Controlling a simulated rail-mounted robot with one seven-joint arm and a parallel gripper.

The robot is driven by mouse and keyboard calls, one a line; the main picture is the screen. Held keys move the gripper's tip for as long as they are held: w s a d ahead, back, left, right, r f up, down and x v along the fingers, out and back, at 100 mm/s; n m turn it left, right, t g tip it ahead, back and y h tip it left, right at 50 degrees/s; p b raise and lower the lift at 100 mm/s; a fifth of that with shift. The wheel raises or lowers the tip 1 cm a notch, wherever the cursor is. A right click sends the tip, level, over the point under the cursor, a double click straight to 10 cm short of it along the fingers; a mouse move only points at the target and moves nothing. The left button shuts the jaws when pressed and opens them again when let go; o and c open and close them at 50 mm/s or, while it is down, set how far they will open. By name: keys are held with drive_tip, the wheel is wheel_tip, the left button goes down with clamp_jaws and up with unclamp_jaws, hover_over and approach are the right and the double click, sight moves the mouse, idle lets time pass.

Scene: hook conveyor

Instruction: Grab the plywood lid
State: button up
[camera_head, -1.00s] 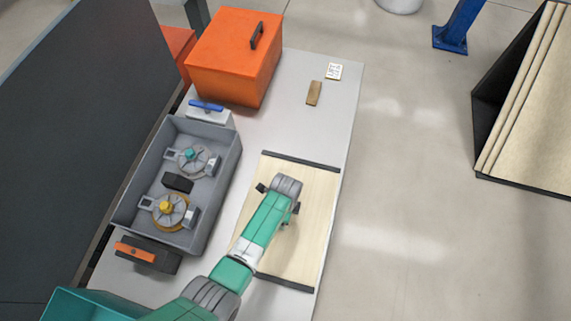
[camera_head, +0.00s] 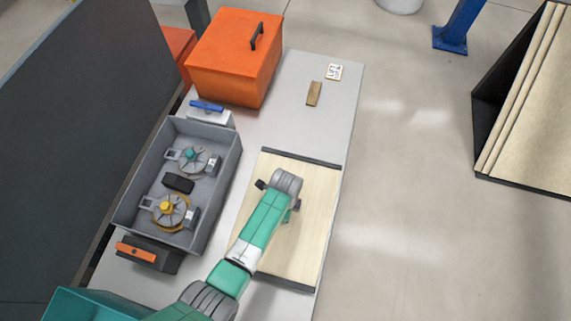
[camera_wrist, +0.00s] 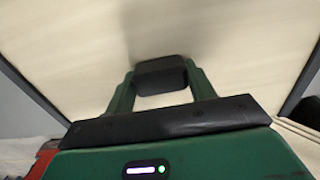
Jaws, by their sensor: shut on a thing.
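The plywood lid (camera_head: 308,236) is a pale flat board with dark strips along its far and near edges, at the right side of the grey table. My gripper (camera_head: 282,190) is over its middle and hides part of it. In the wrist view, my gripper's green fingers (camera_wrist: 160,86) close on a dark block-like handle (camera_wrist: 160,68) on the pale face of the lid (camera_wrist: 235,40). The exact contact at the fingertips is partly hidden.
A grey bin (camera_head: 232,165) with two round fixtures stands left of the lid. An orange box (camera_head: 230,60) stands at the back of the table (camera_head: 330,115). A small brown block (camera_head: 314,94) and a white label card (camera_head: 334,72) lie beyond the lid. Open floor is on the right.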

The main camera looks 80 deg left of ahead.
drive_tip(key=s+d, duration=0.3)
drive_tip(key=d, duration=0.1)
drive_tip(key=s+d+r, duration=0.1)
drive_tip(key=s+d, duration=0.2)
drive_tip(key=d, duration=0.1)
drive_tip(key=s+d+r, duration=0.1)
drive_tip(key=s+d, duration=0.2)
drive_tip(key=d, duration=0.1)
drive_tip(key=shift+s+d+r, duration=0.1)
drive_tip(key=shift+s+d, duration=0.2)
drive_tip(key=shift+d, duration=0.05)
